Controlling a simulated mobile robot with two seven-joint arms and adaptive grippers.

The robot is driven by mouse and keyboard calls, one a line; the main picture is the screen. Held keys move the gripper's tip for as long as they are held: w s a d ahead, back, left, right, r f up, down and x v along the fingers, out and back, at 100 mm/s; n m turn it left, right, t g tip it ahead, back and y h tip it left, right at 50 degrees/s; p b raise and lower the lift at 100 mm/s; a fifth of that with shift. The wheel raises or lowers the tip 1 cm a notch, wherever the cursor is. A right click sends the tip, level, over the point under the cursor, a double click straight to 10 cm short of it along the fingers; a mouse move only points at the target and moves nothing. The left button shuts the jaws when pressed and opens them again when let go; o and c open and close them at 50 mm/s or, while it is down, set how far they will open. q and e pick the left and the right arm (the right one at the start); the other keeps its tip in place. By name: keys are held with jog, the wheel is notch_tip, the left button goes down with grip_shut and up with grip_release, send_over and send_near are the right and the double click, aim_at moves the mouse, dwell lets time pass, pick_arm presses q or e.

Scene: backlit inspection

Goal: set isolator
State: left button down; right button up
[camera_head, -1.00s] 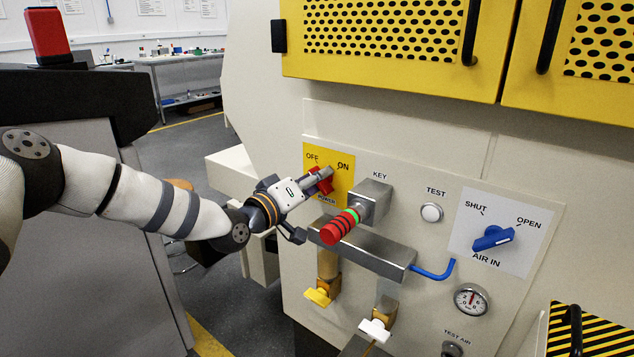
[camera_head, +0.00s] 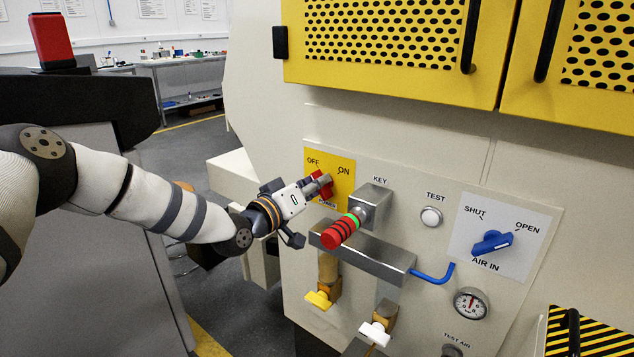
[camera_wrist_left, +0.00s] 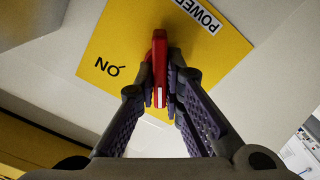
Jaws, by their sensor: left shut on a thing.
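The isolator is a red rotary handle (camera_head: 325,187) on a yellow plate (camera_head: 342,181) marked OFF at upper left, ON at upper right and POWER below. My left gripper (camera_head: 321,184) is shut on the red handle, with a finger on each side of it. In the left wrist view the red handle (camera_wrist_left: 159,66) stands between the two fingers (camera_wrist_left: 161,85). Its white-marked end points away from the ON label, roughly to the OFF side. The OFF label is hidden in that view. My right gripper is not in view.
A key switch with a red, ringed grip (camera_head: 341,231) sticks out close to the right of my gripper, above a metal block (camera_head: 365,252). A blue air handle (camera_head: 492,242) is further right, turned toward OPEN. Yellow doors (camera_head: 390,75) are above.

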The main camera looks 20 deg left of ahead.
pick_arm(q)
jog(key=m, duration=0.2)
jog(key=m+p, duration=0.1)
jog(key=m, duration=0.1)
jog(key=shift+s+d+r+m, duration=0.1)
jog(key=shift+d+r+m, duration=0.1)
jog(key=shift+m, duration=0.1)
jog(key=m+p, duration=0.1)
jog(key=m, duration=0.3)
jog(key=shift+d+m, duration=0.15)
jog(key=shift+m, duration=0.15)
jog(key=m+p, duration=0.1)
jog(key=m, duration=0.3)
jog(key=shift+s+d+f, duration=0.1)
jog(key=shift+f, duration=0.05)
jog(key=shift+f+m+p, duration=0.1)
jog(key=shift+m+p, duration=0.2)
jog(key=shift+m, duration=1)
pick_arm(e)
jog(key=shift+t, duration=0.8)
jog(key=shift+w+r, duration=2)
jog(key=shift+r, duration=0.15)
pick_arm(q)
jog(key=shift+f+m, duration=0.1)
jog(key=shift+m, duration=0.2)
jog(key=c, duration=1.7)
grip_release()
jog(key=v, duration=1.2)
